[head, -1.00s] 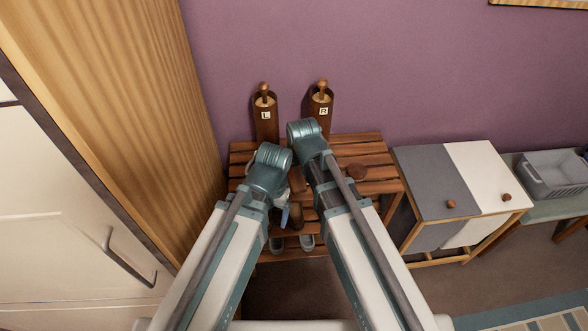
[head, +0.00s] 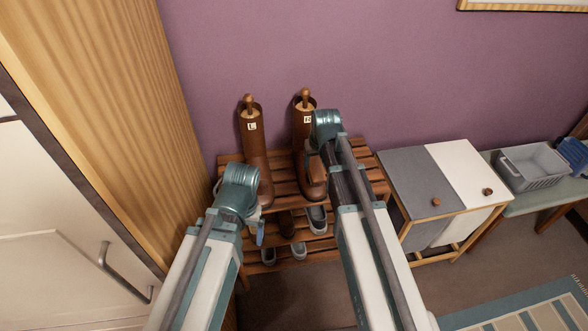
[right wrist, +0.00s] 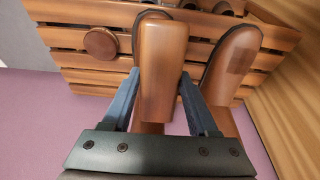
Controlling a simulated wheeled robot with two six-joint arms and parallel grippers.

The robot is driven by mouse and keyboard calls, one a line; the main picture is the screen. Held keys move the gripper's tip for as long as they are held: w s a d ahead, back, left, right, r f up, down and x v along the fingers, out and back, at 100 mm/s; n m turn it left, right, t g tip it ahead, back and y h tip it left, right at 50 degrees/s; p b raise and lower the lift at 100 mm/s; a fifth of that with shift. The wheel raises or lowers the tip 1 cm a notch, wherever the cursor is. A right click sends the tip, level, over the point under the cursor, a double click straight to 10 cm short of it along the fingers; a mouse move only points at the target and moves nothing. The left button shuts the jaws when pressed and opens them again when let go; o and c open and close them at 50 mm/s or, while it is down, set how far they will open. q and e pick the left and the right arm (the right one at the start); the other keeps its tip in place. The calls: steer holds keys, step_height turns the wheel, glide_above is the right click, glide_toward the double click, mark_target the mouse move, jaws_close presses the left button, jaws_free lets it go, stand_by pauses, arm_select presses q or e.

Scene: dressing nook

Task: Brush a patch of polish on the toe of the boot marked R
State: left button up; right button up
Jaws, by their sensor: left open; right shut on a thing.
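The boot marked R (head: 304,128) stands upright on a slatted rack, right of the boot marked L (head: 252,135). Both are brown. My right gripper (right wrist: 160,84) is shut on a brown, rounded block that looks like the brush (right wrist: 163,65). In the right wrist view the brush overlaps the R boot's toe (right wrist: 150,14); I cannot tell whether it touches. The L boot's toe (right wrist: 237,58) carries a darker squarish patch. A round brown disc, perhaps a polish tin (right wrist: 101,43), lies on the rack beside the R boot. My left gripper (head: 256,226) is open, low before the L boot.
The rack (head: 372,172) has a lower shelf with several shoes, one grey shoe (head: 317,218) among them. A wooden wardrobe side (head: 110,100) closes in the left. A grey and white cabinet (head: 405,175) and a bench with a grey basket (head: 535,170) stand right.

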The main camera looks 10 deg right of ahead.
mark_target(317, 169)
steer(key=shift+w+d, duration=0.25)
steer(key=shift+d, duration=0.55)
steer(key=shift+f, duration=0.1)
steer(key=b+x, duration=0.5)
steer(key=shift+w+f+b, duration=0.2)
steer(key=shift+f+b, duration=0.2)
steer(key=shift+b+x, duration=1.15)
steer(key=shift+x, duration=0.05)
steer(key=shift+a, duration=0.1)
